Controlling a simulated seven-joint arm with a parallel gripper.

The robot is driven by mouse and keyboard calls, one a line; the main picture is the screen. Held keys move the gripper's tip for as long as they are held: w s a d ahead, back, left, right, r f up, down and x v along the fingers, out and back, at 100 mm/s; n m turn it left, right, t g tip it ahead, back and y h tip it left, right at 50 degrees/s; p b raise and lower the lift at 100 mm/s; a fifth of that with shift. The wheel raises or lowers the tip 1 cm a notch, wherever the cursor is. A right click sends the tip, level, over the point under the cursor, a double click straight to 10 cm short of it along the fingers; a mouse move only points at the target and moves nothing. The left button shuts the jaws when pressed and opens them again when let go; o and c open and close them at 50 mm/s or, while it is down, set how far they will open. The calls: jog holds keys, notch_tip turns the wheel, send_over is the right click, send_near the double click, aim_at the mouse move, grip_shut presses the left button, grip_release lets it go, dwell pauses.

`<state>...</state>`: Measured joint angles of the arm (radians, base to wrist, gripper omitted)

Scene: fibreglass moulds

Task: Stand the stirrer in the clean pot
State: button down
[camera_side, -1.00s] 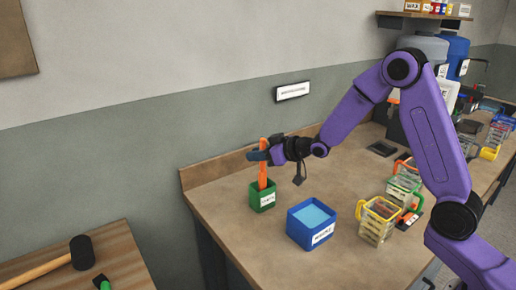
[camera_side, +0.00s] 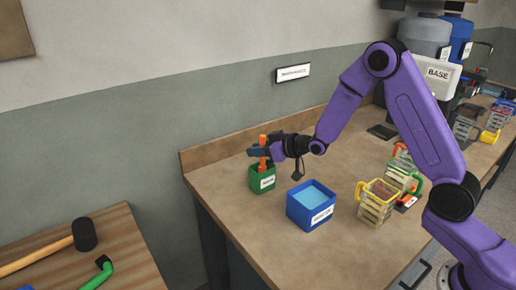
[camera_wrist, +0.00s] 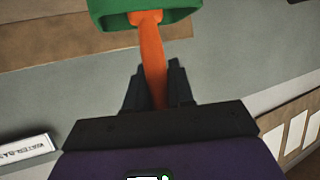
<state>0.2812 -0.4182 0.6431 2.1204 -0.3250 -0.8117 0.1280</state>
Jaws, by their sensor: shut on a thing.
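The orange stirrer (camera_side: 263,140) stands roughly upright, with its lower part inside the green pot (camera_side: 262,180) at the back left of the bench. My gripper (camera_side: 258,152) is shut on the stirrer just above the pot's rim. A short piece of stirrer shows above the fingers. In the wrist view the stirrer (camera_wrist: 151,50) runs from between my fingers (camera_wrist: 156,80) into the mouth of the green pot (camera_wrist: 108,20). The stirrer's lower end is hidden inside, so I cannot tell whether it touches the bottom. The pot's label is too small to read surely.
A blue pot (camera_side: 298,210) with light blue contents stands to the right of the green one. Clear jugs with yellow (camera_side: 374,205) and green handles stand farther right. A separate wooden table (camera_side: 120,240) at left holds a mallet (camera_side: 85,235).

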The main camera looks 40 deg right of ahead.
jog(key=c, duration=0.9)
grip_release()
jog(key=v, duration=1.7)
jog(key=shift+s, duration=0.15)
jog(key=shift+d, duration=0.15)
